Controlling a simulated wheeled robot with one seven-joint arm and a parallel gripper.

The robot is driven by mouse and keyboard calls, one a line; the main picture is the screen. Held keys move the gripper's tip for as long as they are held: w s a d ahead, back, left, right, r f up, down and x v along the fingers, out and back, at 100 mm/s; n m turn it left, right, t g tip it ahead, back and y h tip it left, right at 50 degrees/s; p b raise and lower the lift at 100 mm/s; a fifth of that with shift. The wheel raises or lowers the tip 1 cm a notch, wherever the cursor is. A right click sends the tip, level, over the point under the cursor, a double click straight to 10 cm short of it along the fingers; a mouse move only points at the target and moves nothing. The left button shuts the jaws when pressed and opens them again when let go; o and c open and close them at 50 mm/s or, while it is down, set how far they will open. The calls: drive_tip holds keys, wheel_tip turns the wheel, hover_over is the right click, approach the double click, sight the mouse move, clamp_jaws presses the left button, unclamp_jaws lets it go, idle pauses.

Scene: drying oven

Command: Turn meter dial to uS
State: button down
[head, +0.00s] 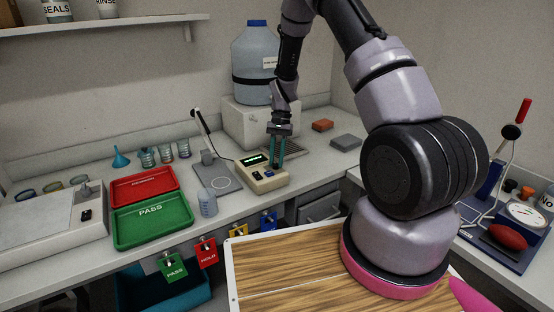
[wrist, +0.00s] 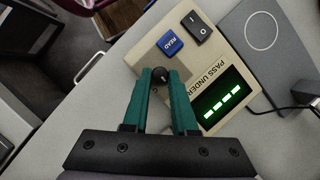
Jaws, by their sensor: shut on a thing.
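The meter (head: 262,181) is a beige box on the bench with a lit green display. In the wrist view the meter (wrist: 178,62) shows a blue READ button, a black rocker switch and the printed words PASS UNDER. Its small round black dial (wrist: 160,75) sits near the box's edge. My gripper (wrist: 161,77) has teal fingers, shut on the dial from both sides. In the head view my gripper (head: 277,166) points down onto the meter, and the dial is hidden by the fingers. I cannot read any dial markings or the uS mark.
A grey plate (head: 222,183) with a probe stand is left of the meter. A small beaker (head: 207,204) stands near the front edge. Green (head: 140,232) and red (head: 127,187) trays lie farther left. A water jug (head: 255,50) stands behind.

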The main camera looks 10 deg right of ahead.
drive_tip(key=shift+n, duration=0.5)
drive_tip(key=c, duration=0.7)
unclamp_jaws()
drive_tip(key=v, duration=1)
drive_tip(key=shift+w+r, duration=0.3)
drive_tip(key=shift+r, duration=0.05)
